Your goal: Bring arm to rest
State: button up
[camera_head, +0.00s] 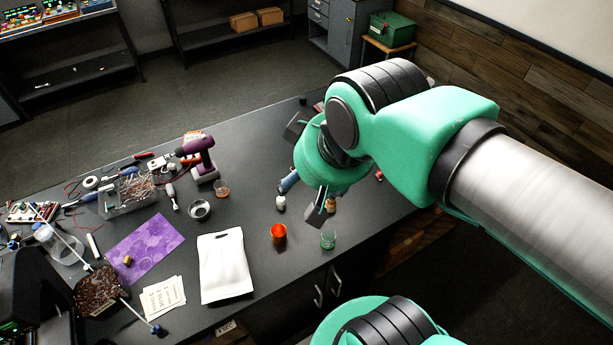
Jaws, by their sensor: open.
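My gripper (305,168) hangs over the right part of the dark workbench (262,155), at the end of my green and grey arm. Its two dark fingers show spread apart, one at the upper left and one at the lower right of the green wrist. It is open, and nothing shows held in it. My arm reaches in from the right edge of the picture.
A purple drill (199,160), a purple mat (143,245) and a clear bin of small parts (128,196) are farther left. Floor behind the bench is clear.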

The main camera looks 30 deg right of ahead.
jog(key=shift+f, duration=0.1)
notch_tip(320, 180, down, 14)
jog(key=b, duration=1.4)
